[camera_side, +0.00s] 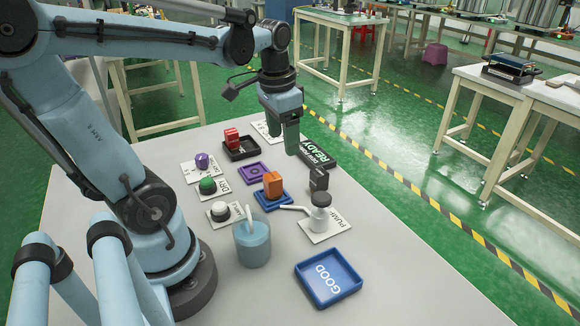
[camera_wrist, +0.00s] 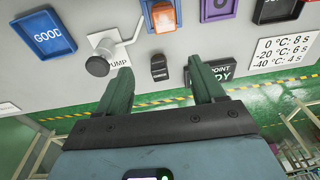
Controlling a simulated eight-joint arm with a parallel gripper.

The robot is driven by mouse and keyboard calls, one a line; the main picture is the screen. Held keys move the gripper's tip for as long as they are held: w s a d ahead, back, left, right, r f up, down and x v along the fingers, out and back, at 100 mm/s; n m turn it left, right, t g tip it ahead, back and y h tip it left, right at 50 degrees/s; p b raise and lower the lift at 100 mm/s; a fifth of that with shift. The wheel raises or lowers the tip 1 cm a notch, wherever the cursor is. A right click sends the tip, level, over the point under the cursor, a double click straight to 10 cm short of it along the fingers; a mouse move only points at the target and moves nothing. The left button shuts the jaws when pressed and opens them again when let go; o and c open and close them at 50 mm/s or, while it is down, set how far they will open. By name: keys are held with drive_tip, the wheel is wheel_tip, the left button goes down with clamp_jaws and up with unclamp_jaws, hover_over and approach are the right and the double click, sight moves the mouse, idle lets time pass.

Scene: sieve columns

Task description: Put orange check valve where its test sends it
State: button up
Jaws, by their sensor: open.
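The orange check valve (camera_side: 273,184) stands upright on a small blue holder (camera_side: 271,202) near the middle of the table. My gripper (camera_side: 290,145) is open and empty, above the table to the right of and behind the orange valve in the side view. In the wrist view its two fingers are spread (camera_wrist: 160,66), with a small black block between and beyond them. The blue tray marked GOOD (camera_side: 312,285) lies empty at the table's front. A black tray (camera_side: 250,155) holds a red block (camera_side: 231,138).
A sign reading READY (camera_side: 316,154) and a black block (camera_side: 318,180) stand near the pump (camera_side: 320,212). Purple (camera_side: 201,161), green (camera_side: 207,186) and white (camera_side: 220,211) knobs line the left. A light-blue cup (camera_side: 253,245) stands in front. A card (camera_wrist: 280,50) lists temperatures and seconds.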

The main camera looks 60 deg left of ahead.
drive_tip(key=a+g, duration=0.1)
drive_tip(key=a, duration=0.1)
hover_over(275, 175)
drive_tip(key=f, duration=0.6)
drive_tip(key=shift+w+a+f, duration=0.15)
drive_tip(key=shift+w, duration=0.1)
drive_tip(key=shift+s+d+f, duration=0.1)
drive_tip(key=shift+s+f, duration=0.05)
drive_tip(key=shift+f, duration=1.25)
drive_tip(key=shift+s+d+f, duration=0.1)
drive_tip(key=shift+s+f, duration=0.05)
drive_tip(key=shift+f, duration=1.2)
drive_tip(key=c, duration=1.2)
drive_tip(key=shift+r, duration=0.15)
